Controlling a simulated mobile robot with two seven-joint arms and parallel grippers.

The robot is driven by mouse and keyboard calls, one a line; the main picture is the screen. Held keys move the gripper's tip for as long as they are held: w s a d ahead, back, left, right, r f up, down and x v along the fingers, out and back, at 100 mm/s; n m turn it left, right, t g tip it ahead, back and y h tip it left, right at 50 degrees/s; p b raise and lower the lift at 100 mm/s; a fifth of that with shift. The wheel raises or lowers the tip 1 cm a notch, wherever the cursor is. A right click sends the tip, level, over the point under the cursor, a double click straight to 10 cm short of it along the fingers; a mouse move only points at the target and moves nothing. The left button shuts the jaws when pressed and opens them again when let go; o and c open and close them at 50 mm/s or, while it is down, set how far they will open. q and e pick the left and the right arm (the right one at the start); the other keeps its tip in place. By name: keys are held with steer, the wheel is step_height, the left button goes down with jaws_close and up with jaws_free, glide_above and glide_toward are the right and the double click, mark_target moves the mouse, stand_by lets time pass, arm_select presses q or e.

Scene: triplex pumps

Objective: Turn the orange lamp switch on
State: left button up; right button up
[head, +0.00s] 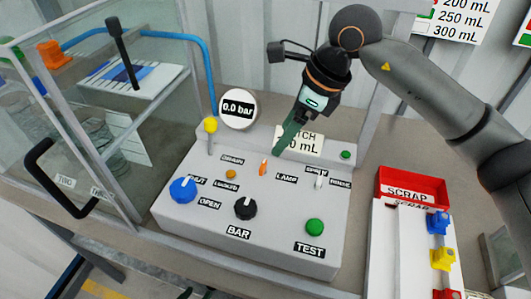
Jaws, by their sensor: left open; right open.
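The orange lamp switch (263,167) is a small lever on the sloped top of the grey control panel (185,228), just left of the LAMP label (287,176). It stands nearly upright in the picture; I cannot tell whether it is on or off. My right gripper (279,149) comes down from the upper right. Its dark green fingers look close together from this angle, hold nothing, and are a little above and right of the switch, apparently apart from it. Only dark green tips of what looks like my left gripper (190,293) show at the bottom edge.
Around the switch are a blue knob (183,189), a black knob (245,208), a green TEST button (315,227), a white toggle (319,182) and a yellow knob (210,125). A glass enclosure (95,130) stands left, a red scrap bin (412,186) right.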

mark_target(263, 164)
steer(key=p+x, duration=0.1)
steer(key=x, duration=0.9)
steer(key=shift+a+f, duration=0.15)
steer(key=shift+f, duration=0.1)
jaws_close()
